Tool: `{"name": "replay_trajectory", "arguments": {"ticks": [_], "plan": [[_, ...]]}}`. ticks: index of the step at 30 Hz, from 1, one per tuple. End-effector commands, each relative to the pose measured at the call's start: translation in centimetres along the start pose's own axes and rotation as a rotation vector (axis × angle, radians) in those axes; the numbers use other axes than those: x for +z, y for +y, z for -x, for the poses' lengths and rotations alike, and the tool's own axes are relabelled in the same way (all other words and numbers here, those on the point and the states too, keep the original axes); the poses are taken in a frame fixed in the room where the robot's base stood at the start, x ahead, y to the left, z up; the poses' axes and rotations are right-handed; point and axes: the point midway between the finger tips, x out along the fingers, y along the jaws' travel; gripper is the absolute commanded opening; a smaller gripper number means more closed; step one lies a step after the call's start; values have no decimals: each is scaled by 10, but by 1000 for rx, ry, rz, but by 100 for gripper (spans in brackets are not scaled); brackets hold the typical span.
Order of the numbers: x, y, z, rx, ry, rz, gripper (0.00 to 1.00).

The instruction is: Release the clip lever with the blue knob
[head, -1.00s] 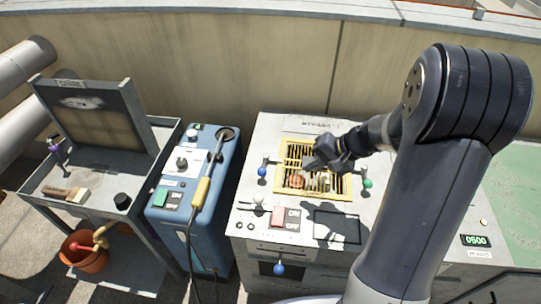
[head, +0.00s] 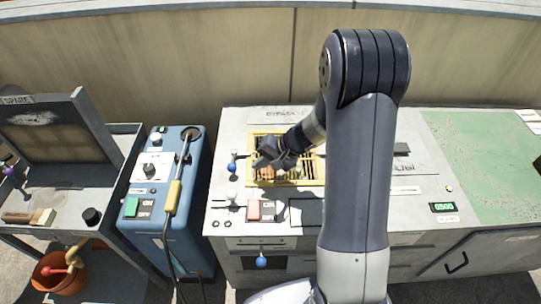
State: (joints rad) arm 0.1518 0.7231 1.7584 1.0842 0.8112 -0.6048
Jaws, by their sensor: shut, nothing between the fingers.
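A clip lever with a blue knob (head: 232,168) stands at the left edge of a yellow-framed grille (head: 252,178) on the grey bench top. My gripper (head: 262,161) is shut and empty. In the picture it is over the left part of the grille, a short way right of the blue knob, and they look apart. Its height above the grille is hard to tell. My arm covers the right side of the grille, and the green-knobbed lever there is hidden. A second blue knob (head: 261,262) hangs on the bench front.
A red-and-white ON/OFF switch (head: 254,210) and a dark-outlined square (head: 305,212) lie in front of the grille. A blue cabinet (head: 184,240) with a yellow-handled tool (head: 173,196) stands to the left. A beige wall (head: 200,60) closes the back.

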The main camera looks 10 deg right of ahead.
Motion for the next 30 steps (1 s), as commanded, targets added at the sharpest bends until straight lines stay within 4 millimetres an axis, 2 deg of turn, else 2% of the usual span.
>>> {"name": "replay_trajectory", "arguments": {"ticks": [3,10,30], "plan": [[1,-5,-21,1,-3,2,0],[0,-22,-42,0,-1,1,0],[1,-25,-50,1,18,-16,0]]}}
